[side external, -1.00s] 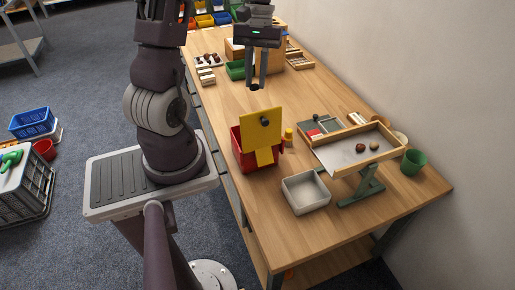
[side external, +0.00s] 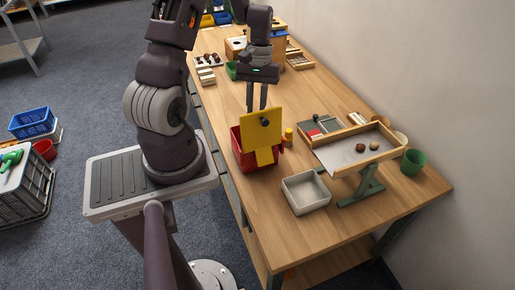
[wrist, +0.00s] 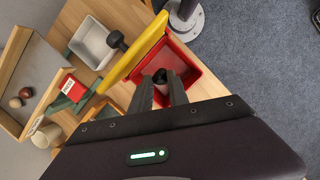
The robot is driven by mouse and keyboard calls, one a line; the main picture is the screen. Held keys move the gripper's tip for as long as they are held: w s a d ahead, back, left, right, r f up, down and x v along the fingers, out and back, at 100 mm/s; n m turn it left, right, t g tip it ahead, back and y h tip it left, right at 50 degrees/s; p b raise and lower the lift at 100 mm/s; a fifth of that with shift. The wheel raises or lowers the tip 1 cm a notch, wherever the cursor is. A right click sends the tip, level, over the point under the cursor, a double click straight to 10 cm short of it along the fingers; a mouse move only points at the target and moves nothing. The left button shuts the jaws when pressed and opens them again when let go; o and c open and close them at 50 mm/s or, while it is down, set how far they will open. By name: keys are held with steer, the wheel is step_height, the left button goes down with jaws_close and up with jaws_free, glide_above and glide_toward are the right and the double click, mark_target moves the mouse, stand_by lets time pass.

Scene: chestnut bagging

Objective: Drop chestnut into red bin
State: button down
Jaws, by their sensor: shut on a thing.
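The red bin (side external: 238,150) stands on the table, with a yellow panel (side external: 251,118) with a black knob upright at its side. In the wrist view the open red bin (wrist: 205,82) lies beyond my fingertips, the yellow panel (wrist: 137,50) to its left. My gripper (side external: 257,108) is low behind the panel's top edge, its tips partly hidden. In the wrist view my gripper (wrist: 162,82) is shut on a small dark thing (wrist: 160,76), apparently a chestnut, which overlaps the bin's interior.
The wood-framed tray (side external: 335,160) stands on a green support at right. A pale grey box (side external: 293,197) sits in front of it. A green cup (side external: 413,162) stands at the far right. The table's front is clear.

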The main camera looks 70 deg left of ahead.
steer(key=c, duration=1.2)
jaws_free()
steer(key=v, duration=0.7)
steer(key=w+d+r+m+t+y, duration=0.1)
steer(key=d+r+m+y, duration=0.15)
steer(key=d+r, duration=0.5)
steer(key=s+d+r+m+t, duration=0.2)
steer(key=s+d+r+m, duration=0.1)
steer(key=d, duration=0.2)
steer(key=s+d+r+m+t, duration=0.2)
steer(key=s+d, duration=0.2)
steer(key=d, duration=0.1)
steer(key=s+d+r+m+t, duration=0.2)
steer(key=s+d+r+m, duration=0.1)
steer(key=s+d, duration=0.1)
steer(key=shift+s+d+r+m, duration=0.25)
steer(key=shift+d+r+m, duration=0.1)
steer(key=shift+d, duration=0.2)
